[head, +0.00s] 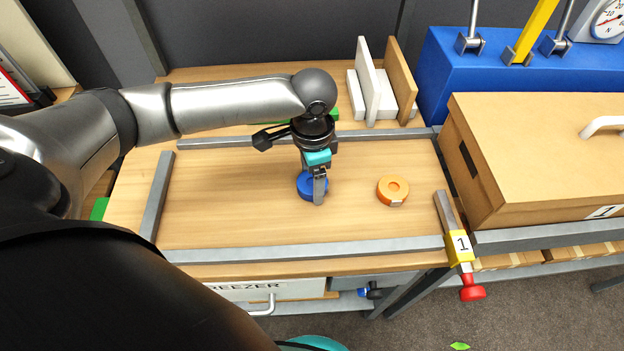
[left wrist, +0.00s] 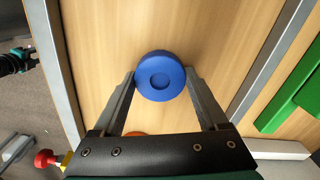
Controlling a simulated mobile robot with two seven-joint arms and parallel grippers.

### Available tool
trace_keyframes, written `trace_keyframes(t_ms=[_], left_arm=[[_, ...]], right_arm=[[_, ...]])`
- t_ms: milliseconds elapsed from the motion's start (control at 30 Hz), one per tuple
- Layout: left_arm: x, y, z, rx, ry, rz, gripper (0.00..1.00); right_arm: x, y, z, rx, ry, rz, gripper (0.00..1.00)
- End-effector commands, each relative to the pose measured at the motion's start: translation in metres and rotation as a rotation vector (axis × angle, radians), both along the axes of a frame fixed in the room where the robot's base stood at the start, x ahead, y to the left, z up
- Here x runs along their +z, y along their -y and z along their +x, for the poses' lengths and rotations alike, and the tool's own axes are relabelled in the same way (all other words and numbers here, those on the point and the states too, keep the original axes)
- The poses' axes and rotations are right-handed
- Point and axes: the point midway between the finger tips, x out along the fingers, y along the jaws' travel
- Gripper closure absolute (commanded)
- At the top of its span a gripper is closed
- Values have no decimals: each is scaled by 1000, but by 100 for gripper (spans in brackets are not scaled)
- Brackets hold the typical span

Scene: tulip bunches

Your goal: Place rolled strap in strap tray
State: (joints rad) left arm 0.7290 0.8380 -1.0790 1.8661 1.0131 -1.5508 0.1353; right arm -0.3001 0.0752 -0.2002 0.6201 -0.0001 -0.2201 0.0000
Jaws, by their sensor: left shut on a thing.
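A round blue roll (head: 306,187) with a recessed centre is between the fingertips of my left gripper (head: 316,190), over the wooden work surface. In the left wrist view the blue roll (left wrist: 160,76) sits between both fingers of my left gripper (left wrist: 161,82), which is shut on it. An orange roll (head: 393,190) with a hole and a small grey end piece lies to the right, apart from the gripper. The work surface (head: 220,215) is framed by grey rails. No tray is clearly marked as the strap tray. A dark, teal-marked part (left wrist: 14,62) at the left wrist view's edge may be my right gripper.
A wooden box (head: 540,150) with a white handle stands at the right. White and brown upright boards (head: 380,85) stand at the back. A green piece (left wrist: 295,95) lies beyond the back rail. A red knob (head: 472,288) juts out at front right. The surface's left part is clear.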

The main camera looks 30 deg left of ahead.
Motion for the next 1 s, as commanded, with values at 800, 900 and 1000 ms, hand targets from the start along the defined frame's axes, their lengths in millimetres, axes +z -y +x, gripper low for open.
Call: trace_keyframes(t_ms=[800, 900, 1000], left_arm=[[-3, 0, 0, 0, 0, 0, 0], [1, 0, 1, 0, 3, 0, 0], [15, 0, 1, 0, 3, -1, 0]], right_arm=[[1, 4, 0, 2, 0, -5, 50], [0, 4, 0, 2, 0, -5, 50], [5, 4, 0, 2, 0, -5, 50]])
